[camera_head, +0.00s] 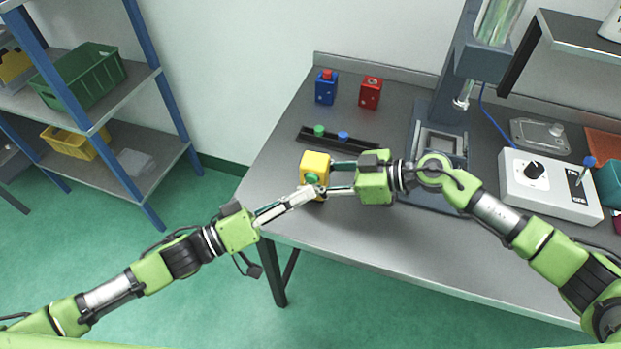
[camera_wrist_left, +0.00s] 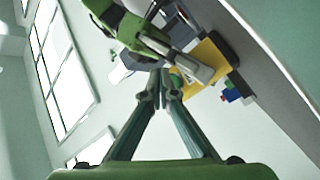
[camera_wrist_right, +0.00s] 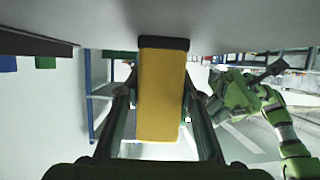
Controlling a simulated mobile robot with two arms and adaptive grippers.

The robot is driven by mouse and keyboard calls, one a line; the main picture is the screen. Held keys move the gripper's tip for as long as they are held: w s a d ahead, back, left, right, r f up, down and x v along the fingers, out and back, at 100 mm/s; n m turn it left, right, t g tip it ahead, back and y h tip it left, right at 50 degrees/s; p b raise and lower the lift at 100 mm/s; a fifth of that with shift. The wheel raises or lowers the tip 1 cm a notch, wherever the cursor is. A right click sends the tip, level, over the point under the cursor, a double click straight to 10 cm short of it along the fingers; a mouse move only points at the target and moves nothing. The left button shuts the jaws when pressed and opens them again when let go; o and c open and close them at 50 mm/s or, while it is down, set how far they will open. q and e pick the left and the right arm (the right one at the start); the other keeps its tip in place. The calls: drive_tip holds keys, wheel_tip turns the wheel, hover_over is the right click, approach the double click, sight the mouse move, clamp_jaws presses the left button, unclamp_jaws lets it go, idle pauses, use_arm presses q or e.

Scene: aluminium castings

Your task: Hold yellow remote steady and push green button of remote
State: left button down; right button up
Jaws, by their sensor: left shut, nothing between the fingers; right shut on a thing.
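The yellow remote (camera_head: 314,162) stands upright near the front left edge of the grey table, with its green button (camera_head: 312,178) on the side facing me. My right gripper (camera_head: 330,178) is shut on the remote from the right; the right wrist view shows the yellow body (camera_wrist_right: 161,95) between both fingers. My left gripper (camera_head: 309,191) is shut and empty, its fingertips close to the green button. In the left wrist view the closed fingertips (camera_wrist_left: 165,95) are near the button (camera_wrist_left: 176,78). I cannot tell whether they touch it or whether it is pressed in.
A black strip (camera_head: 338,138) with green and blue knobs lies behind the remote. A blue box (camera_head: 326,90) and a red box (camera_head: 370,95) stand farther back. A press (camera_head: 440,120) and a grey control box (camera_head: 550,185) are at right. Shelving (camera_head: 90,130) stands left, off the table.

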use_arm(q)
drive_tip(key=shift+w, duration=0.1)
idle(0.6)
drive_tip(key=shift+w+d, duration=0.1)
drive_tip(key=shift+w, duration=0.25)
drive_tip(key=shift+w+d, duration=0.15)
drive_tip(key=shift+w, duration=0.35)
idle(0.6)
drive_tip(key=shift+s, duration=0.15)
drive_tip(key=shift+s+a, duration=0.25)
drive_tip(key=shift+s, duration=0.55)
